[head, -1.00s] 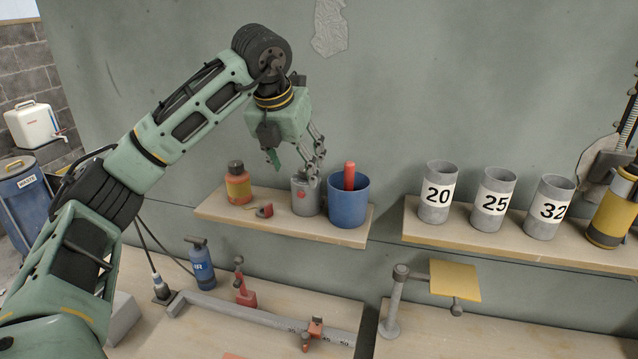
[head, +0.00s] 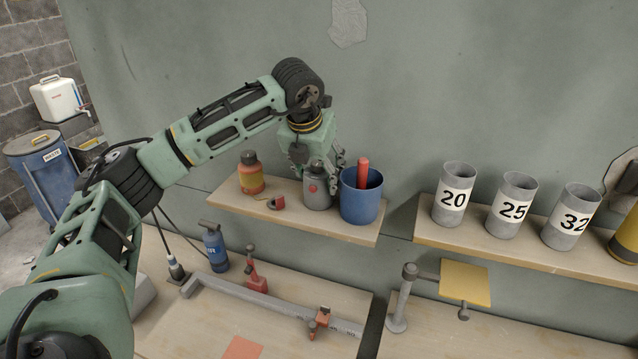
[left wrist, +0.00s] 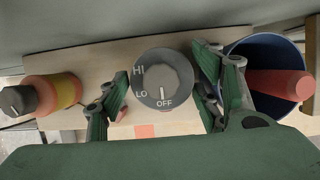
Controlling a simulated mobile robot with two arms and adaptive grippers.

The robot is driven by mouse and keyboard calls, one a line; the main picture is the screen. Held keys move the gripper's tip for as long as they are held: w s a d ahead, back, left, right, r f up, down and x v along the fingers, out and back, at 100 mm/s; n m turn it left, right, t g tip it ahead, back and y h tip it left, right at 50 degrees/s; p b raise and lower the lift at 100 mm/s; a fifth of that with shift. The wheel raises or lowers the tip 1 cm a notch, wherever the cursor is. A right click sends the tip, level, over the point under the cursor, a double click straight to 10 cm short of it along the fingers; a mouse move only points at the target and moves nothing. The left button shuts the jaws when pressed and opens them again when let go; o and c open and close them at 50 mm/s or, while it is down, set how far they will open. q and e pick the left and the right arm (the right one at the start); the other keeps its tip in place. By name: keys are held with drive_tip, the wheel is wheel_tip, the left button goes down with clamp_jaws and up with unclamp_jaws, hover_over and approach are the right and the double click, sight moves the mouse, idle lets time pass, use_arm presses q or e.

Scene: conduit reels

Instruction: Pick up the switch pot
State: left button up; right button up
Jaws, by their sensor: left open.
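The switch pot (head: 317,190) is a small grey pot with a red dot on its side, upright on the left wall shelf. In the left wrist view its round top (left wrist: 162,80) shows a dial marked HI, LO and OFF. My left gripper (head: 322,172) is just above and around the pot's top, pointing down. In the left wrist view its green fingers (left wrist: 163,100) are open, one on each side of the pot, with nothing gripped. The arm and fingers hide part of the pot's top in the head view.
A blue cup (head: 361,205) with a red stick stands close on the pot's right. An orange bottle (head: 251,177) and a small red piece (head: 277,203) are on its left. Several numbered grey tubes (head: 453,200) stand on the right shelf. A workbench lies below.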

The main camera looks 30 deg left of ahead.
use_arm(q)
drive_tip(key=shift+c, duration=0.4)
drive_tip(key=shift+s, duration=0.1)
drive_tip(key=c, duration=0.8)
drive_tip(key=shift+c, duration=0.9)
use_arm(e)
drive_tip(key=shift+s, duration=0.4)
use_arm(q)
drive_tip(key=shift+r, duration=0.1)
use_arm(e)
drive_tip(key=shift+f, duration=0.1)
